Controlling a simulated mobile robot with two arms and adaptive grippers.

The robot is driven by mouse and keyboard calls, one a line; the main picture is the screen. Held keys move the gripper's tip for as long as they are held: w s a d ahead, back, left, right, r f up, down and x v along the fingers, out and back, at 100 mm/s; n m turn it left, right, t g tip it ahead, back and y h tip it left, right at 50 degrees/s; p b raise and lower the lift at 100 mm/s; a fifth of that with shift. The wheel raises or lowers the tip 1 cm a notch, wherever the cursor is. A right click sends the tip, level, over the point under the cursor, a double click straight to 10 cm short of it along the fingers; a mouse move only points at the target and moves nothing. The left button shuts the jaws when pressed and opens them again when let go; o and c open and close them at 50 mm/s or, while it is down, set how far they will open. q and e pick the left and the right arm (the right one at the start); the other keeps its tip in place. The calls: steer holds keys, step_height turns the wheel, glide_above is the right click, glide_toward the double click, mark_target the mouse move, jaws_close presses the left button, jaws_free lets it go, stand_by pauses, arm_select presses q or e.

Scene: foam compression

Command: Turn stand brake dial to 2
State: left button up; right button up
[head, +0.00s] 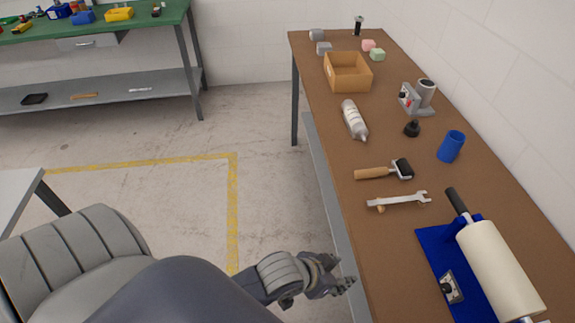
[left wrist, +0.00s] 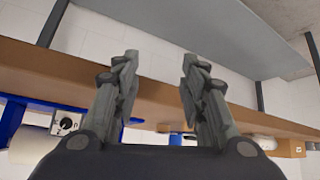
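The blue stand (head: 437,259) lies at the near right of the brown table and carries a cream roll (head: 499,270). The brake dial (head: 447,288) is a black knob on a pale plate on the stand's near left part. It also shows in the left wrist view (left wrist: 66,123) at the left, with small marks around it too small to read surely. My left gripper (head: 341,278) is beside the table's left edge, apart from the dial. In the left wrist view its two fingers (left wrist: 158,85) are spread with nothing between them. My right gripper is out of view.
A green workbench (head: 100,28) is at the back left. Open floor lies between.

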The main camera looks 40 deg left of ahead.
arm_select(q)
steer(key=s+a+f+n+g+y, duration=0.1)
steer(key=s+a+f+g, duration=0.3)
steer(key=s+a+f, duration=0.4)
step_height(320, 180, down, 3)
steer(key=shift+s+f+n+y+b, duration=0.25)
steer(key=shift+s+y, duration=0.2)
steer(key=shift+y, duration=0.45)
steer(key=s+a+f+g+b, duration=0.1)
steer(key=s+f, duration=0.3)
steer(key=f, duration=0.6)
steer(key=s+a+f+b, duration=0.1)
steer(key=s+f, duration=0.4)
steer(key=f, duration=0.4)
steer(key=s+f+g+b, duration=0.1)
steer(key=s+f, duration=0.3)
steer(key=f, duration=0.6)
steer(key=s+a+f+b, duration=0.1)
steer(key=s+f, duration=0.3)
steer(key=s, duration=0.4)
steer(key=shift+s+a+f, duration=0.15)
steer(key=shift+a+f, duration=0.25)
steer(key=shift+a, duration=0.05)
